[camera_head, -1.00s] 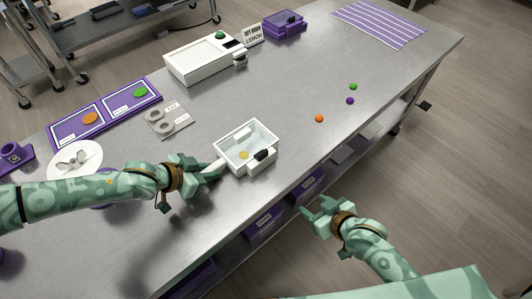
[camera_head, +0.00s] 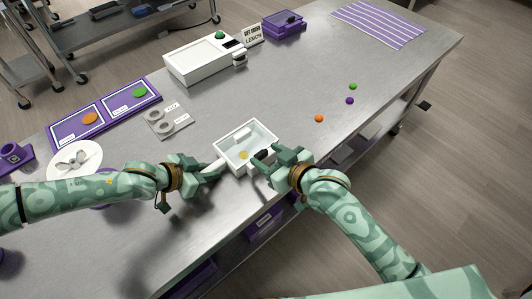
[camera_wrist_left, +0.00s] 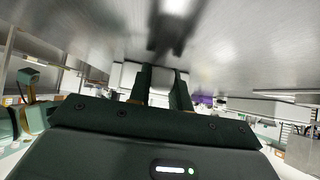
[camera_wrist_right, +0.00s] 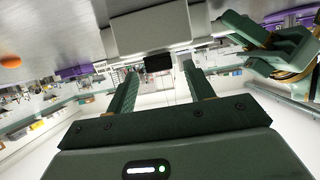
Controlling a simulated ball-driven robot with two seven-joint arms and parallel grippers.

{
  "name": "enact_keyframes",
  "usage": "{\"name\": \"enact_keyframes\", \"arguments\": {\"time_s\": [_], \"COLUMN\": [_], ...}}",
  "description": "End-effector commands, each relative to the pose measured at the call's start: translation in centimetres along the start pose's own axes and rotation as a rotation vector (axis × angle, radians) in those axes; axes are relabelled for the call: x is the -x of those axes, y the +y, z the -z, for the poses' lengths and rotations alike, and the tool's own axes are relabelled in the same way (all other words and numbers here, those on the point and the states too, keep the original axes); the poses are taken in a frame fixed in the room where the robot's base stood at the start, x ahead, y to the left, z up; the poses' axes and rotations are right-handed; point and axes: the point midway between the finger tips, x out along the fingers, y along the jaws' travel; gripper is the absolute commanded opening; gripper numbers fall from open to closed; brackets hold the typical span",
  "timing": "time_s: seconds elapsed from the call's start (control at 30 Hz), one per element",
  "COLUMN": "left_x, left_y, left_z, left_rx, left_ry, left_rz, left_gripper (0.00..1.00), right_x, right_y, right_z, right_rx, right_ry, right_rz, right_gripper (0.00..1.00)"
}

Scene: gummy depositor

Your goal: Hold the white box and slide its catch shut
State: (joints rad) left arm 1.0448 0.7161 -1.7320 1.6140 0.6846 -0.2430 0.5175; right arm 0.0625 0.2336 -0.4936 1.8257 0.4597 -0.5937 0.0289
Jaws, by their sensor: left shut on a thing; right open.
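The white box (camera_head: 232,137) stands on the steel table, open at the top, with a small yellow piece (camera_head: 243,155) inside. My left gripper (camera_head: 214,172) is shut on the box's white handle at its left side; the box also shows behind those fingers in the left wrist view (camera_wrist_left: 122,76). The black catch (camera_head: 261,154) is on the box's near right face. My right gripper (camera_head: 267,158) is open at that face. In the right wrist view, the catch (camera_wrist_right: 158,62) lies just beyond and between the spread fingertips, seemingly untouched. My right gripper partly hides the box's near right corner in the head view.
A white machine with a green button (camera_head: 205,59) stands farther back. Orange (camera_head: 319,118), purple (camera_head: 350,101) and green (camera_head: 353,86) balls lie to the right. A grey plate with rings (camera_head: 173,120) lies behind left. The table's front edge runs close to the box.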

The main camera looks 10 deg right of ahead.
Motion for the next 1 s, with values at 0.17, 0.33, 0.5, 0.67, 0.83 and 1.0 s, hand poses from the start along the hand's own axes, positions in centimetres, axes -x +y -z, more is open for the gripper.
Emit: {"name": "enact_keyframes", "arguments": {"time_s": [0.17, 0.33, 0.5, 0.67, 0.83, 1.0], "left_x": [0.0, 0.0, 0.0, 0.0, 0.0, 0.0], "left_y": [0.0, 0.0, 0.0, 0.0, 0.0, 0.1], "left_z": [-0.2, -0.2, -0.2, -0.2, -0.2, -0.2], "left_rx": [0.001, 0.001, 0.001, 0.001, 0.0, 0.0], "left_ry": [-0.005, -0.005, -0.005, -0.005, -0.005, -0.005], "left_rz": [0.0, 0.0, 0.0, 0.0, 0.0, -0.001], "left_gripper": [0.0, 0.0, 0.0, 0.0, 0.0, 0.0], "right_x": [-1.3, -1.4, -1.3, -1.3, -2.5, -3.2], "right_y": [0.0, 0.0, 0.0, 0.0, 0.1, 0.1], "right_z": [0.0, 0.0, 0.0, 0.0, 0.5, 0.7], "right_rx": [0.0, 0.0, 0.0, 0.0, 0.001, 0.001], "right_ry": [0.001, 0.0, 0.0, 0.0, 0.001, -0.001], "right_rz": [0.0, 0.0, 0.0, -0.001, -0.001, -0.001], "right_gripper": [0.53, 0.53, 0.28, 0.0, 0.0, 0.0]}}
